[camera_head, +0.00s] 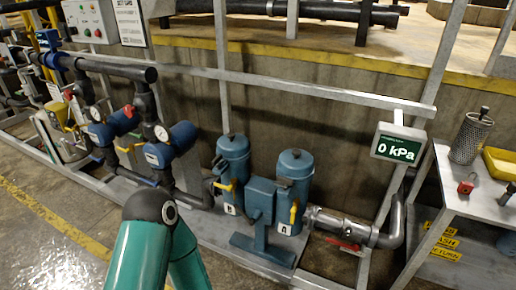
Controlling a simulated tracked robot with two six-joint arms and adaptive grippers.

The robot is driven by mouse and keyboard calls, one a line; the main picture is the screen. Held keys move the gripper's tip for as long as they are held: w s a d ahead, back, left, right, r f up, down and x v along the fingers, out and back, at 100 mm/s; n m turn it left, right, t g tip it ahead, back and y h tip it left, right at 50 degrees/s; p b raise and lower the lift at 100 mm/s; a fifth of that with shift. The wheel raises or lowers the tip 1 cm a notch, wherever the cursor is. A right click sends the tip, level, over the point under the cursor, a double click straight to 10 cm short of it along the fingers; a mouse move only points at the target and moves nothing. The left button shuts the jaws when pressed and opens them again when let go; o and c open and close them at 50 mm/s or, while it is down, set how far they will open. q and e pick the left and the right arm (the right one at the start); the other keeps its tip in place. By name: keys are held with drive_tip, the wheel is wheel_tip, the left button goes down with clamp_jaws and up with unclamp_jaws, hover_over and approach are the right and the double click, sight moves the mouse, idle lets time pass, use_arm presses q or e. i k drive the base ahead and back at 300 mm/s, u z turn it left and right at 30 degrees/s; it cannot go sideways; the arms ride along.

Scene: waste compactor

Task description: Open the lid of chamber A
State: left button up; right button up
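Two blue cylindrical chambers stand side by side on a low metal skid. The right one (293,190) carries a small label that looks like "A". Its blue lid (295,161) sits on top and appears closed. The left one (233,165) also has a lid on, and its label seems to read "B". Yellow handles show on the front of both: one on the right chamber (293,213) and one by the left chamber (224,186). A green link of my arm rises from the bottom edge, left of the chambers. Neither gripper is in view.
A screen (399,148) reads 0 kPa. A steel pipe with a red handle (343,243) leaves the right chamber. A side table (467,202) holds a perforated metal cylinder (470,138), a red padlock-like item (466,184) and a yellow tray (502,162). Blue-capped piping stands left.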

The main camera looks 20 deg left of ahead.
sight(298, 166)
drive_tip(key=u, duration=0.45)
drive_tip(key=i, duration=1)
